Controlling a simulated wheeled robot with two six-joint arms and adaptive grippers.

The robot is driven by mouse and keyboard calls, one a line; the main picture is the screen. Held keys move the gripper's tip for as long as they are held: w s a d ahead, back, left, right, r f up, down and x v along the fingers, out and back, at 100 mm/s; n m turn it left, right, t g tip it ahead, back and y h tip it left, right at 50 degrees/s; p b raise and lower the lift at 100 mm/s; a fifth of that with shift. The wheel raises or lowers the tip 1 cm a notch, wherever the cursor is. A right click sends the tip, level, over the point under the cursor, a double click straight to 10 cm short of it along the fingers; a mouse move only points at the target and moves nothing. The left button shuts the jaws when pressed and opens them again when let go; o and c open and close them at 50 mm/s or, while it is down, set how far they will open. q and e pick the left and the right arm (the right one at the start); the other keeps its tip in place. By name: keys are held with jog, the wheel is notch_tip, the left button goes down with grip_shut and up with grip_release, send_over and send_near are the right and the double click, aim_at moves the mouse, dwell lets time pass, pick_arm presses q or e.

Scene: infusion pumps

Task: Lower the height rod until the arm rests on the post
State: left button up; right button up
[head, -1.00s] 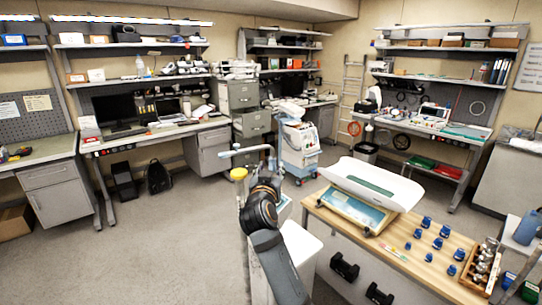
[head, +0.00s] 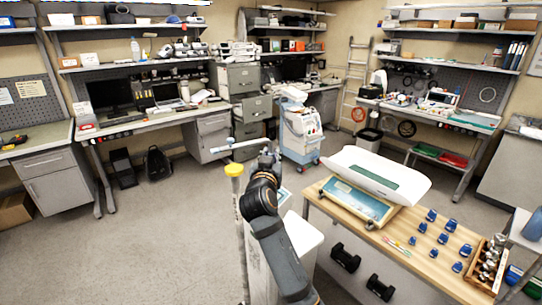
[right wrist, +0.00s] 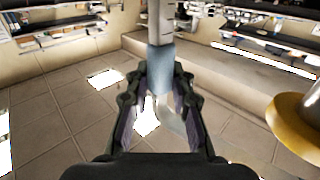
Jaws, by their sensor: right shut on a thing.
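The pale height arm (head: 240,146) with blue ends runs sideways in the head view. It appears above the yellow cap of the post (head: 234,169), with a gap between them. The pale post (head: 242,235) stands upright below the cap, partly hidden by my right arm. My right gripper (right wrist: 162,80) is shut on the grey rod with a blue sleeve (right wrist: 160,58), which rises between its fingers. In the head view, my right gripper (head: 269,158) is mostly hidden by its wrist. The yellow cap (right wrist: 298,112) shows at the right of the wrist view, apart from the fingers. My left gripper is out of view.
A wooden-topped bench (head: 400,235) with a white baby scale (head: 375,178) and several blue-capped items stands to the right. A blue-white medical cart (head: 300,130) is behind. Open floor (head: 160,240) lies to the left.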

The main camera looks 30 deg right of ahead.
jog(key=shift+f, duration=0.2)
notch_tip(320, 180, down, 6)
jog(key=b, duration=0.6)
jog(key=shift+f, duration=0.15)
jog(key=o, duration=0.6)
jog(key=shift+o, duration=1.4)
jog(key=shift+w+d, duration=0.1)
jog(key=shift+w, duration=0.05)
